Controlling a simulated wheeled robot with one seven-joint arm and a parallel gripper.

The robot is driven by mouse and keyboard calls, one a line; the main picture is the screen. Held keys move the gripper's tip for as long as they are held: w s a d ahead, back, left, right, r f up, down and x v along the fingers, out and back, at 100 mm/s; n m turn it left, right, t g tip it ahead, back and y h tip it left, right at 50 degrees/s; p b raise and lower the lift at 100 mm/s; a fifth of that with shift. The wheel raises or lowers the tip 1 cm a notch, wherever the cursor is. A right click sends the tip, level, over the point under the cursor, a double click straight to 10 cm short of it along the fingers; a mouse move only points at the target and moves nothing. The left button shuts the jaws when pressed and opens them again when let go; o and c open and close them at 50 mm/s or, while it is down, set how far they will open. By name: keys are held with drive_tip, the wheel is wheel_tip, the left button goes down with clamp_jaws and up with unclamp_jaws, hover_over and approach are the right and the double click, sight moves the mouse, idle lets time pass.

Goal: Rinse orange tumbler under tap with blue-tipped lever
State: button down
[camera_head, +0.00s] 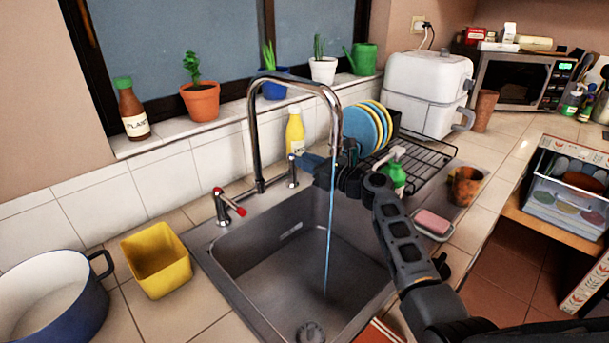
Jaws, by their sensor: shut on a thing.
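The tall chrome tap (254,130) arches over the steel sink (262,258), and a thin stream of water runs from its spout to the basin. The red-tipped lever (228,205) stands left of the tap base. The blue-tipped lever (293,172) stands to its right, with its blue tip (309,160) pointing toward my gripper. My gripper (325,170) is behind the water stream and shut on the blue-tipped lever; its fingers are partly hidden. An orange-brown tumbler (466,186) stands right of the sink, apart from my gripper.
A yellow container (157,262) and blue pot (60,305) stand left. A yellow bottle (295,130) is behind the tap.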

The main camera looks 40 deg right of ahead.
drive_tip(key=shift+d+f, duration=0.1)
idle(0.3)
drive_tip(key=c, duration=1.1)
unclamp_jaws()
drive_tip(key=shift+s, duration=0.1)
